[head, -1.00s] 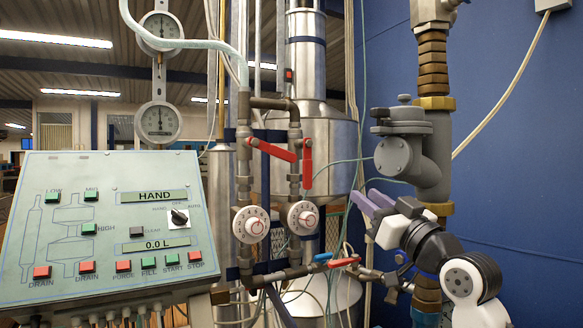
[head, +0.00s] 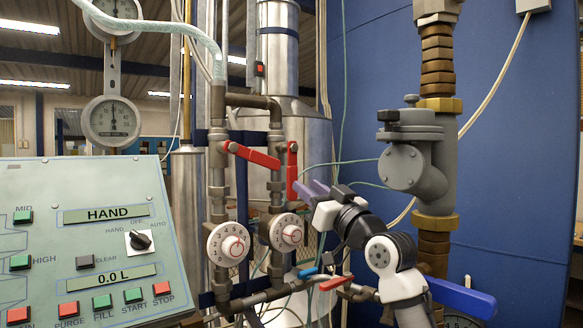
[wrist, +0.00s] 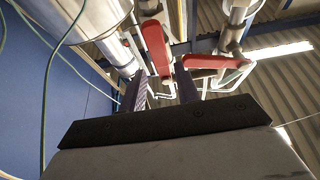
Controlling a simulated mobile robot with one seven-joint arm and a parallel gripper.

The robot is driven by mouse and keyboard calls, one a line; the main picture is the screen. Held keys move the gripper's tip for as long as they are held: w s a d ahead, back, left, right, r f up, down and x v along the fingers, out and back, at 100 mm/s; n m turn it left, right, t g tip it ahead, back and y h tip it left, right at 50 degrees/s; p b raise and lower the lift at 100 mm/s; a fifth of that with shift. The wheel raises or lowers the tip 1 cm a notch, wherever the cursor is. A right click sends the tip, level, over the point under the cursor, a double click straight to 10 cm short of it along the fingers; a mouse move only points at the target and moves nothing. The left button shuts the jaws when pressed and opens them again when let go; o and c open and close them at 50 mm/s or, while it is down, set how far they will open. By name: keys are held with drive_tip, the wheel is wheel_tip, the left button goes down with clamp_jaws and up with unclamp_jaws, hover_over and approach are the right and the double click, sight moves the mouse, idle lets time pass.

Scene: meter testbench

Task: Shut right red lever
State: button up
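The right red lever (head: 292,172) hangs straight down along its vertical pipe in the head view. The left red lever (head: 252,155) slants down to the right from its own pipe. My gripper (head: 313,190) is just right of the right lever's lower end, its purple fingers pointing up and left. In the wrist view my gripper (wrist: 163,90) has its two fingers apart with nothing held between them. The right lever (wrist: 155,48) shows ahead, in line with the gap between the fingers. The left lever (wrist: 204,62) is to its right. I cannot tell whether a finger touches the right lever.
Two white dials (head: 228,244) (head: 286,232) sit below the levers. A small blue lever (head: 308,272) and a lower red lever (head: 338,282) are beneath my gripper. A control panel (head: 85,240) stands left, a grey valve body (head: 415,165) right. A blue wall is behind.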

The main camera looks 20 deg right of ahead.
sight(294, 176)
drive_tip(key=p+x, duration=0.2)
drive_tip(key=x, duration=0.5)
drive_tip(key=shift+w+r, duration=0.1)
clamp_jaws()
